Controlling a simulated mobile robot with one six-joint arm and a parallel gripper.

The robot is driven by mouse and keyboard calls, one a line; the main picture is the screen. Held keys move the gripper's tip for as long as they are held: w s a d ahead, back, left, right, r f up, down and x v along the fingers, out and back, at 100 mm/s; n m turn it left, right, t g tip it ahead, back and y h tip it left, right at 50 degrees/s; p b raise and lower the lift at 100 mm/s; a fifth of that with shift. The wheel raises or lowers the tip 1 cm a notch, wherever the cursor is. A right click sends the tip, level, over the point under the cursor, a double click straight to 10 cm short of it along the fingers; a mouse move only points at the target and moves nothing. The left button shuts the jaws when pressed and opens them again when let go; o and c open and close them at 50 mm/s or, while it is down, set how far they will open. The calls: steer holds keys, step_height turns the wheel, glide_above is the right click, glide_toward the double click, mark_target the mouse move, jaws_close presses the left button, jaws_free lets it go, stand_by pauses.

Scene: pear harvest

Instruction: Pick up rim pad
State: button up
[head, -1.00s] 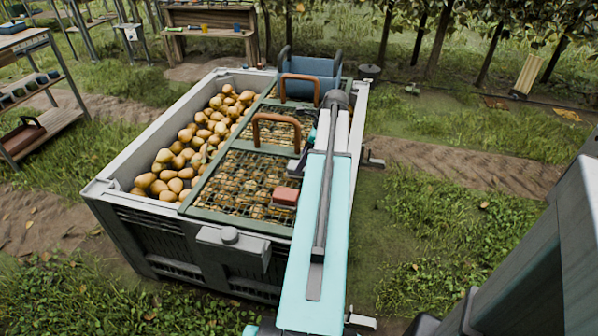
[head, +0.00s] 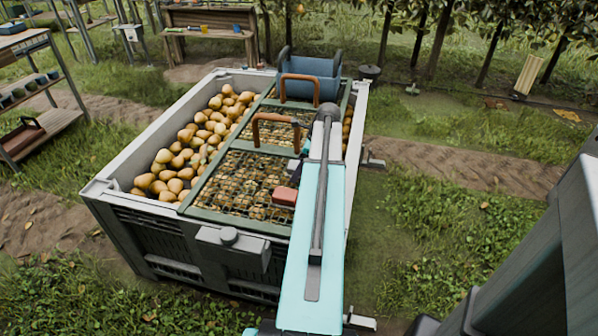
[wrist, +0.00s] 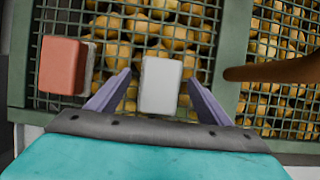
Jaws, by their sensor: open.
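In the wrist view a pale grey-white block (wrist: 161,85), which looks like the rim pad, lies on the wire grid between the two fingers of my gripper (wrist: 158,78). The fingers are open, one on each side of it, with a visible gap to each. I cannot tell how far above the grid the fingertips are. A red block with a pale side (wrist: 64,65) lies to the left of the gripper; it also shows in the head view (head: 285,196). In the head view my arm hides the pale block and most of the gripper.
The grid lid with its green frame (head: 235,220) covers part of a grey crate (head: 130,205) of pears (head: 190,150). A brown handle (wrist: 275,72) stands close right of the gripper in the wrist view. A blue bin (head: 312,78) stands at the crate's far end.

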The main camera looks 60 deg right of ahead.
stand_by(0.4)
steer(key=c, duration=1.2)
steer(key=shift+o, duration=0.2)
steer(key=shift+r, duration=0.15)
steer(key=shift+r, duration=0.8)
steer(key=shift+v, duration=1)
steer(key=s+d+r, duration=0.1)
steer(key=s+d, duration=0.9)
steer(key=s, duration=0.1)
steer(key=shift+s+r+p, duration=0.15)
steer(key=shift+s+p, duration=0.15)
steer(key=shift+p, duration=0.1)
steer(key=shift+d, duration=0.1)
